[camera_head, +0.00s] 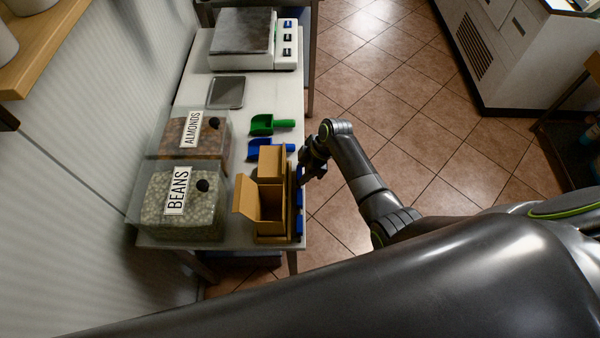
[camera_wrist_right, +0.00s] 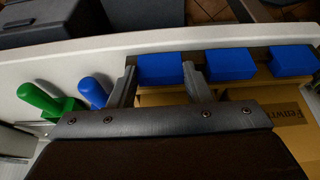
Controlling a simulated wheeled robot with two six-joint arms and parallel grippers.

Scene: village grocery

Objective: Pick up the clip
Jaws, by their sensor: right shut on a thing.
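Three blue clips sit in a row along the side of a cardboard holder (camera_head: 270,228), which stands at the table's right edge. My right gripper (camera_wrist_right: 160,88) is shut on the leftmost clip (camera_wrist_right: 160,68) in the right wrist view. The middle clip (camera_wrist_right: 230,64) and the right clip (camera_wrist_right: 293,60) are beside it, outside the fingers. In the head view my right gripper (camera_head: 304,170) is at the far end of the holder, and the lower clip (camera_head: 298,226) shows nearer me. The held clip still appears level with the others. My left gripper is not in view.
A green scoop (camera_head: 268,124) and a blue scoop (camera_head: 264,149) lie beyond the holder. Bins of almonds (camera_head: 170,142) and beans (camera_head: 150,215) stand to its left. A scale (camera_head: 243,35) is at the far end.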

